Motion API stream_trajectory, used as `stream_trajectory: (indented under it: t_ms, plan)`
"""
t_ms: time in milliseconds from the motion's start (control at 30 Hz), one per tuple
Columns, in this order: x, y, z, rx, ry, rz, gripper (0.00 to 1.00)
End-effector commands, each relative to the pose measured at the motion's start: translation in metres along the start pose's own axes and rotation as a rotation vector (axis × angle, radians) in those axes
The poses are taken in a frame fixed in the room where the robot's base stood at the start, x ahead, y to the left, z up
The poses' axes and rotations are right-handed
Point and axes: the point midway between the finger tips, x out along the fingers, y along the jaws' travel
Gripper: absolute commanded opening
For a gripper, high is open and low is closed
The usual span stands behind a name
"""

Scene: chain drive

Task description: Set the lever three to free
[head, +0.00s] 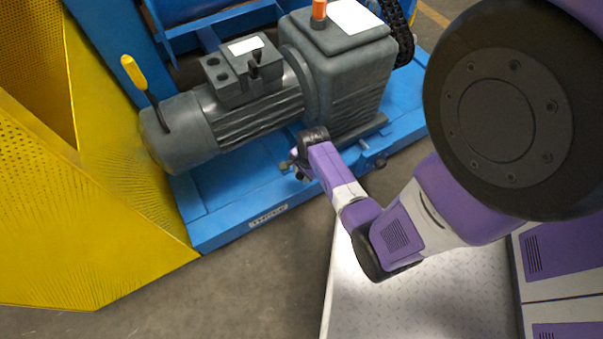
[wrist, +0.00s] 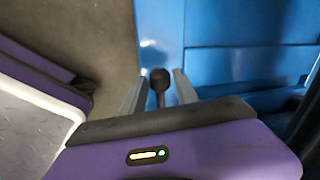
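A dark round knob on a short stem (wrist: 159,77) shows in the wrist view in front of the blue base, between my fingertips. I take it for the lever, though no number is readable on it. My gripper (wrist: 158,92) has its two grey fingers apart, one on each side of the knob and stem, with a gap visible on both sides. In the head view my gripper (head: 291,165) is at the front of the blue base, below the grey motor; the fingers and knob are small and hard to separate there. The lever's set position cannot be read.
The grey motor and gearbox (head: 258,120) stand on the blue base (head: 225,205), which carries a small white label (head: 268,217). A yellow-handled lever (head: 134,73) rises at the motor's left end. Yellow guarding (head: 105,200) stands left. A chain (head: 398,28) is behind the gearbox.

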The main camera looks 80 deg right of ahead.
Motion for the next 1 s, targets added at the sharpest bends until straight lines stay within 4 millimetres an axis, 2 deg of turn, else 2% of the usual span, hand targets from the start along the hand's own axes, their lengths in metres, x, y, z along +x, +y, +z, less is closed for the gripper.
stream_trajectory:
  t_ms: [33, 167, 1000]
  plan:
    - [0.0000, 0.0000, 0.0000, 0.000, 0.000, 0.000, 0.24]
    - [0.0000, 0.0001, 0.0001, 0.000, 0.000, 0.000, 0.00]
    - [-0.0001, 0.0001, 0.0002, 0.000, 0.000, 0.000, 0.00]
